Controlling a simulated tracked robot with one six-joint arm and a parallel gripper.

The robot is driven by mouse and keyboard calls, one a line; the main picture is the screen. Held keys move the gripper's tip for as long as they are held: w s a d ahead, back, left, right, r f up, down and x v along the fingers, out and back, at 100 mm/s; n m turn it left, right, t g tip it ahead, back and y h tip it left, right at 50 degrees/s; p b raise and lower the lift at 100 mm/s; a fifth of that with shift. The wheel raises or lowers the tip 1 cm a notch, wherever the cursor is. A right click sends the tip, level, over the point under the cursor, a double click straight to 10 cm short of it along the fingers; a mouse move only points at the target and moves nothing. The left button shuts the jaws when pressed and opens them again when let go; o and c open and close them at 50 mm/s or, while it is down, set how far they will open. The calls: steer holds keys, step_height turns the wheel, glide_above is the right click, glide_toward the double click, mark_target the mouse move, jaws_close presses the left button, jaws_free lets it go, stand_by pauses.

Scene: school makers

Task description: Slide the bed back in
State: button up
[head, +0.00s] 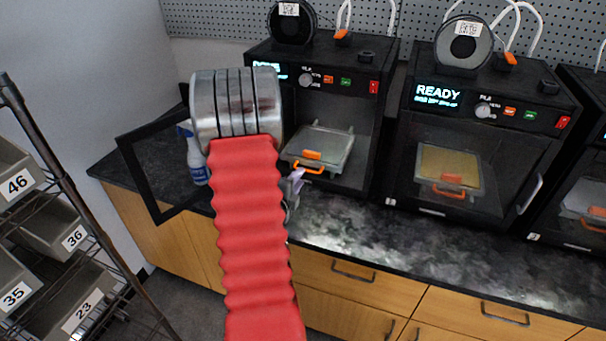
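The left printer (385,85) has its black-framed door (133,178) swung open to the left. Its bed (333,143), a pale plate with orange clips and an orange front handle (312,168), sits in the open chamber, with the handle at the front opening. I cannot tell exactly how far out the bed is. My gripper (293,190) shows only as a small grey-purple part just below and left of the handle. My red arm sleeve hides the rest of it. Whether it touches the handle or is open cannot be seen.
A middle printer (520,110) reads READY, with its door shut over a yellowish bed. Another printer stands at the right edge. A spray bottle (197,160) stands behind the open door. The dark counter (370,225) is clear in front. A bin rack (70,235) stands at left.

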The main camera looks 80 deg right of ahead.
steer(key=shift+x, duration=2.55)
steer(key=shift+c, duration=0.4)
jaws_close()
steer(key=shift+f, duration=0.1)
steer(key=shift+a+f, duration=0.1)
